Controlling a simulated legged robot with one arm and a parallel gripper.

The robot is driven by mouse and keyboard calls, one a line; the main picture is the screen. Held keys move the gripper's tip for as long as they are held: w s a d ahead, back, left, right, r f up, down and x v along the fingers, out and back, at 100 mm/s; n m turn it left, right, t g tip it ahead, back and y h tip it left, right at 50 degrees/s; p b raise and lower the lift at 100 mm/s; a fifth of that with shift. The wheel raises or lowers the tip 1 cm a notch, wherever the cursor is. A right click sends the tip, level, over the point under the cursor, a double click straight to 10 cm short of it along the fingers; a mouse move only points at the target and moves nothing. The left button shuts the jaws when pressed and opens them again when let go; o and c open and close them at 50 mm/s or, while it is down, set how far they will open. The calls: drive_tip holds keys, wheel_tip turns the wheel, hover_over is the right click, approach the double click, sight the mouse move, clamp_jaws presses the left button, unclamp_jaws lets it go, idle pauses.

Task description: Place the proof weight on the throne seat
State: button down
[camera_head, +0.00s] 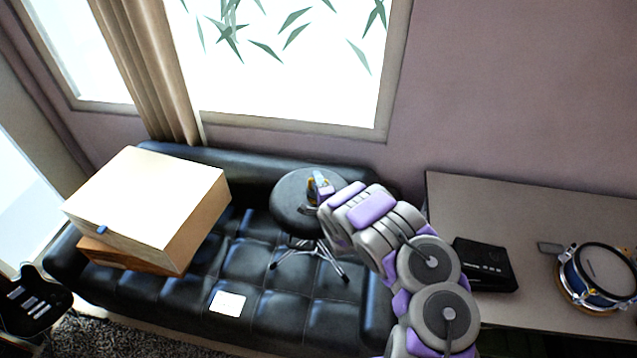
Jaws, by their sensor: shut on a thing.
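The throne seat (290,203) is a round, dark padded stool top on a chrome tripod base, standing on the black sofa. My gripper (318,189) reaches in from the right over the seat. It is shut on a small yellowish and dark object, which I take for the proof weight (311,186). The weight appears over the right part of the seat, partly hidden by my gripper. From this angle I cannot tell whether it touches the seat.
The black sofa (240,268) runs below the window. A large box (150,195) on a brown case (130,258) stands at its left. A white sheet (227,303) lies on the sofa. A table (560,210) at right holds a black device (484,264) and a snare drum (600,270).

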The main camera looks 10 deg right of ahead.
drive_tip(key=shift+f+b, duration=0.45)
drive_tip(key=shift+f, duration=0.95)
drive_tip(key=c, duration=1)
unclamp_jaws()
drive_tip(key=shift+s, duration=0.2)
drive_tip(key=s+d+p, duration=0.1)
drive_tip(key=s+p, duration=0.2)
drive_tip(key=s, duration=0.8)
drive_tip(key=shift+s, duration=0.35)
